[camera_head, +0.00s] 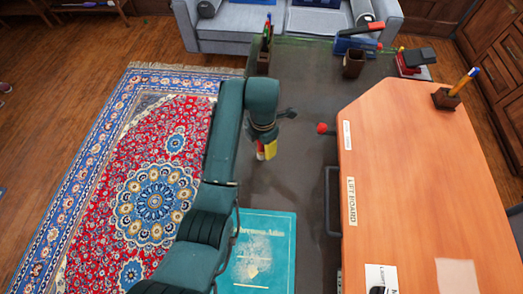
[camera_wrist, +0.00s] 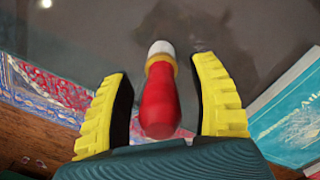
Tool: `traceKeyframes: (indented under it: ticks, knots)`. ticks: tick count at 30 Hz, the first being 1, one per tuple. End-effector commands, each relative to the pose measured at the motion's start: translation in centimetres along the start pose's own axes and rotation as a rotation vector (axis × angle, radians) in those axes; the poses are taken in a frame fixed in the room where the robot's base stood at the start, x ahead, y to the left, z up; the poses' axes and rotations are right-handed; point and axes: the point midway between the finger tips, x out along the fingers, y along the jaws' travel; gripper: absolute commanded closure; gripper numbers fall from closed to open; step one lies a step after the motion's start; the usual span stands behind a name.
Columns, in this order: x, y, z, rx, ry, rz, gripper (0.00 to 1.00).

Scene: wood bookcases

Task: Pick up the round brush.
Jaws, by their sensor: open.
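A round brush with a red handle, a yellowish band and a white end shows in the wrist view (camera_wrist: 160,98). Its red end is nearest my palm and its white end points away, toward the dark table top. My gripper (camera_wrist: 160,72) is open, with one yellow finger on each side of the brush and visible gaps between. In the head view my gripper (camera_head: 267,150) is over the dark table, and a small red and white part of the brush (camera_head: 260,152) shows beside the yellow finger. Whether the white end touches the table cannot be told.
A teal book (camera_head: 262,252) lies on the dark table (camera_head: 300,170) near my arm; it also shows at right in the wrist view (camera_wrist: 292,115). An orange lift board (camera_head: 420,170) stands to the right. Holders and a blue box (camera_head: 355,45) are at the back.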

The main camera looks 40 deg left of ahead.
Motion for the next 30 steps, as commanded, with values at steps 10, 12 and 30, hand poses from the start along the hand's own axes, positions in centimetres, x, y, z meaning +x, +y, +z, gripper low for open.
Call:
traceKeyframes:
  ticks: [10,12,30]
  knots:
    - [0.56,0.01,0.05,0.000,-0.002,0.002,0.50]
    - [0.56,0.01,0.05,0.000,-0.002,0.001,0.64]
    - [0.54,-0.02,0.05,0.000,-0.002,0.001,1.00]
